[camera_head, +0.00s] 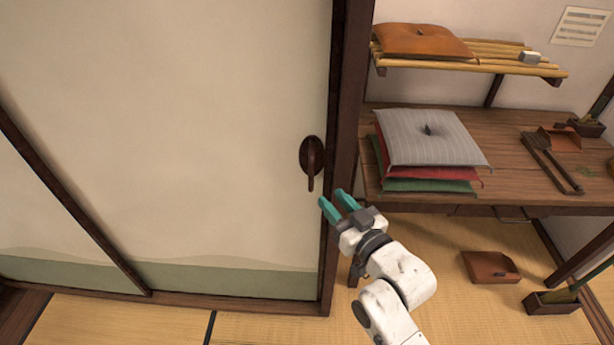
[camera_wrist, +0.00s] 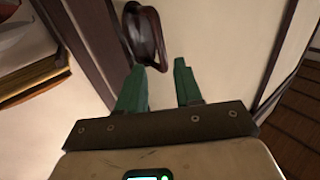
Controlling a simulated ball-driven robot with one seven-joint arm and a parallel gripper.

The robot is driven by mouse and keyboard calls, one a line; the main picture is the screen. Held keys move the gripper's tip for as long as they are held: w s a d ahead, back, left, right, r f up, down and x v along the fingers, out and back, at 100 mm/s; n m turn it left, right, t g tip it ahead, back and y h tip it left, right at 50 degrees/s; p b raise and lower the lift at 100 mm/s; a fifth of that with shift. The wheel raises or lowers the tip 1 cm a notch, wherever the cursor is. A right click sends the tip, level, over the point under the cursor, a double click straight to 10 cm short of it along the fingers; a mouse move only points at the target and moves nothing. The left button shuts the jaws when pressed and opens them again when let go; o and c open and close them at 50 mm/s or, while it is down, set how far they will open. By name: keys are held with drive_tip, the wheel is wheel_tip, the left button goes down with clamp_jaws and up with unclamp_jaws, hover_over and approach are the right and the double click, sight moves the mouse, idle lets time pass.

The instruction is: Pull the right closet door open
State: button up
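The right closet door (camera_head: 220,130) is a cream sliding panel with a green band at its bottom. Its right edge lies along the dark wooden post. A dark oval handle (camera_head: 312,158) with a hanging pull sits near that edge, and it also shows in the wrist view (camera_wrist: 147,35). My gripper (camera_head: 336,198) has teal fingers and is just below and to the right of the handle in the head view. In the wrist view the fingers are apart with nothing between them, and the handle lies just beyond the left fingertip. I cannot tell whether that fingertip touches it.
A dark wooden post (camera_head: 345,110) stands right of the door. Beyond it a wooden desk (camera_head: 510,150) holds stacked cushions (camera_head: 430,140), with a slatted shelf (camera_head: 500,62) above. A brown box (camera_head: 490,267) lies on the tatami floor (camera_head: 440,240). The door's front is clear.

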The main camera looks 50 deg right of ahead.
sight(312, 178)
drive_tip(key=p+x, duration=0.1)
drive_tip(key=x, duration=0.9)
clamp_jaws()
idle(0.4)
